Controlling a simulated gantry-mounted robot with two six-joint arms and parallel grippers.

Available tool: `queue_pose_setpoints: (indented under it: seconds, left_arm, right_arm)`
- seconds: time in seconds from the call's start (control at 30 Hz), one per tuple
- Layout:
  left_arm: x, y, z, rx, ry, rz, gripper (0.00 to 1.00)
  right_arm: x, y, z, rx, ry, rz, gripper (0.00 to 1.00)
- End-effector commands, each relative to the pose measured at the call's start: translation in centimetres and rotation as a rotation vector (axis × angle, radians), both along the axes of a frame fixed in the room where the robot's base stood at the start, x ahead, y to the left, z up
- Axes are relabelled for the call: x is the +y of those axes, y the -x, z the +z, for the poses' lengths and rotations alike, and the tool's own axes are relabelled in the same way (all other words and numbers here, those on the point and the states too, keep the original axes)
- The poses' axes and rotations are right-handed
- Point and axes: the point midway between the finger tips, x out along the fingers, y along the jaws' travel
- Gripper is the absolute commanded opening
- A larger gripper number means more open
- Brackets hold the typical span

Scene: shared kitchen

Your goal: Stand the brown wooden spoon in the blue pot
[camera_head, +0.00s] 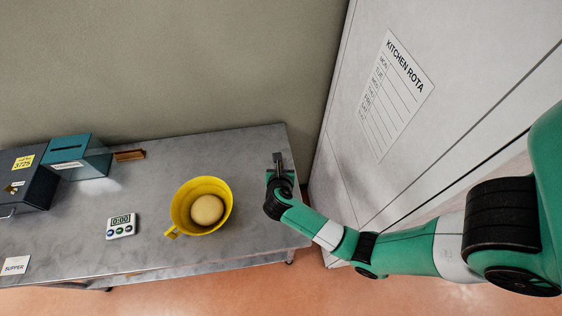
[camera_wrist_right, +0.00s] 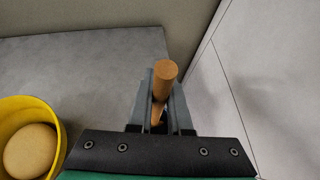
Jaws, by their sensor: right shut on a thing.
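My right gripper (camera_head: 279,162) is over the right end of the table, near its back corner. In the wrist view my right gripper (camera_wrist_right: 161,105) is shut on the brown wooden spoon (camera_wrist_right: 165,74). Only a round, stick-like end shows, standing up between the fingers and pointing toward the camera. The rest of the spoon is hidden by the fingers, so I cannot tell whether it touches the table. I see no blue pot in either view. My left gripper is not in view.
A yellow one-handled bowl (camera_head: 181,203) holding a pale round ball (camera_head: 207,210) stands left of my gripper. A pale cabinet (camera_head: 345,170) stands right.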

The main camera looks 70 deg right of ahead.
Motion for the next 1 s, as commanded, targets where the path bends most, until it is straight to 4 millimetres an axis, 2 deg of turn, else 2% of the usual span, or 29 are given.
queue_pose_setpoints:
  seconds: [0.27,0.3,0.47,0.8,1.0]
  left_arm:
    - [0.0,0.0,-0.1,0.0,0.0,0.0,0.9]
    - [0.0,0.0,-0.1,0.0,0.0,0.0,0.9]
    - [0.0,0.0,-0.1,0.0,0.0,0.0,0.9]
    - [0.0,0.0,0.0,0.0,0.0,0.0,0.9]
    - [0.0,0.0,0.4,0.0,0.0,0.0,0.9]
  right_arm:
    - [0.0,0.0,-0.1,0.0,0.0,0.0,0.0]
    - [0.0,0.0,-0.1,0.0,0.0,0.0,0.22]
    - [0.0,0.0,-0.1,0.0,0.0,0.0,0.51]
    - [0.2,0.0,0.1,-0.001,0.0,0.001,0.52]
    - [2.8,0.8,1.9,-0.003,0.0,0.006,0.52]
